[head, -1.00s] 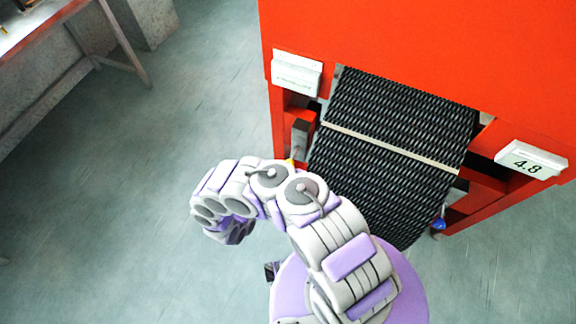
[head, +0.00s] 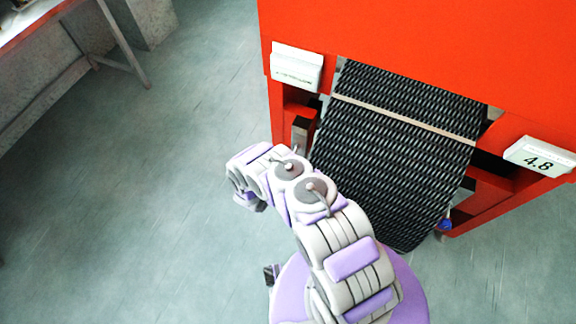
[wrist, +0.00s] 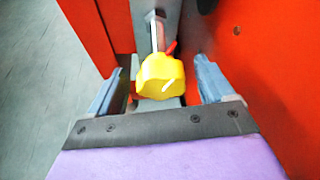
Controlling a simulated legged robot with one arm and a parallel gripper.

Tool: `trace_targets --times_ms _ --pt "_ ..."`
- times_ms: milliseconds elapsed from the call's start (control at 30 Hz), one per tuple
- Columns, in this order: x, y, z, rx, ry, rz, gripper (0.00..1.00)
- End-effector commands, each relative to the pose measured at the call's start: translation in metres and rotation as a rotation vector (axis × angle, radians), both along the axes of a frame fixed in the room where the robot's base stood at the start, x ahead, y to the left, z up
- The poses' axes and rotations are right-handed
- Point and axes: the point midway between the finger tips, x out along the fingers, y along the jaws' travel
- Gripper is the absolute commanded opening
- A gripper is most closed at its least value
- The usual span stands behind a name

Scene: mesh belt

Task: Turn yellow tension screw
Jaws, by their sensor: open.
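The yellow tension screw (wrist: 160,77) is a lobed yellow knob with a pale mark on its face, in the middle of the wrist view. A metal rod runs up from behind it. My gripper (wrist: 163,88) is open, with one blue-grey finger on each side of the knob and a gap on both sides. In the head view my arm hides the yellow knob and my fingertips. The black mesh belt (head: 390,135) with a pale cross strip runs out of the red machine (head: 420,45).
A blue knob (head: 445,224) sits at the belt's right side. White plates are on the machine, the right one (head: 540,157) reading 4.8. A bench (head: 45,25) stands at upper left. The floor on the left is clear.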

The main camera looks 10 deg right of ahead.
Motion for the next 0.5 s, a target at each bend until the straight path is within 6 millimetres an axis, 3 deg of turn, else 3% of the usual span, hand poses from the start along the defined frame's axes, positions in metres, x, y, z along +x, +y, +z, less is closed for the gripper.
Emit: trace_targets --times_ms 333,500 --pt "0.0023 -0.0024 -0.0011 0.0 0.0 -0.001 0.82" --pt "0.002 -0.0023 -0.0012 -0.001 0.001 -0.001 0.66"
